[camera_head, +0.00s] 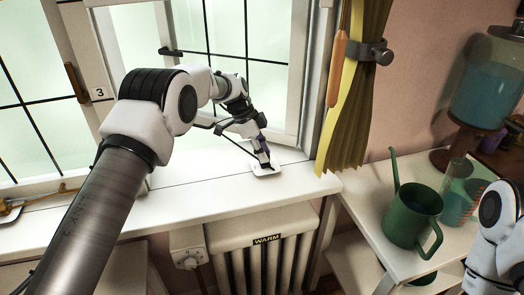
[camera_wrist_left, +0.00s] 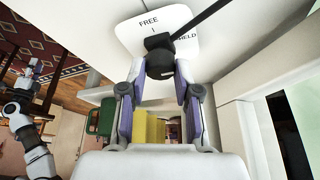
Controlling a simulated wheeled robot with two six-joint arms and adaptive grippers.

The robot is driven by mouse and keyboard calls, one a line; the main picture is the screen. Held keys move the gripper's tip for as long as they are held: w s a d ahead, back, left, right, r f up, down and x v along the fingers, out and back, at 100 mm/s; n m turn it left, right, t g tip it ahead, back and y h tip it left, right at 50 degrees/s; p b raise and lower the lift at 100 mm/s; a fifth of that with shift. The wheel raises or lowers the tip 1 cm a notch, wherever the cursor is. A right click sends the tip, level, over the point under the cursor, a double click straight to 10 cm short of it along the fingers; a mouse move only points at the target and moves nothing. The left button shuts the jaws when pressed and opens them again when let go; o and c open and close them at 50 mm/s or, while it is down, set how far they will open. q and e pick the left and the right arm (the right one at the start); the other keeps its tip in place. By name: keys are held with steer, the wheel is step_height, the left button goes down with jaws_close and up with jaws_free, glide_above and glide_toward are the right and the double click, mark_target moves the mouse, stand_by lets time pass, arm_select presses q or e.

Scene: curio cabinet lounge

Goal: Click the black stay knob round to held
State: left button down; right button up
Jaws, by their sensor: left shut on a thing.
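The black stay knob (camera_wrist_left: 160,62) sits on a white plate (camera_wrist_left: 132,36) marked FREE and HELD in the left wrist view. A dark rod runs from the knob to the upper right, past the HELD mark. My left gripper (camera_wrist_left: 161,75) is shut on the knob, one finger on each side. In the head view my left gripper (camera_head: 264,160) reaches down to the white plate (camera_head: 268,171) on the window sill, and it mostly hides the knob. My right arm shows at the right edge of the head view; its fingers cannot be made out.
The white sill (camera_head: 190,203) runs below the window, above a radiator (camera_head: 270,262) marked WARM. A yellow-green curtain (camera_head: 358,100) hangs right of the plate. A green watering can (camera_head: 410,217) stands on the side table by my right arm.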

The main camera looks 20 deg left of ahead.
arm_select(q)
steer(key=shift+s+d+f, duration=0.1)
steer(key=shift+s+f, duration=0.05)
steer(key=shift+f, duration=0.2)
steer(key=c, duration=0.8)
jaws_free()
steer(key=shift+c, duration=0.2)
steer(key=shift+w+d, duration=0.15)
steer(key=shift+w, duration=0.05)
steer(key=w+v, duration=0.1)
steer(key=v, duration=1.1)
steer(key=shift+s, duration=0.4)
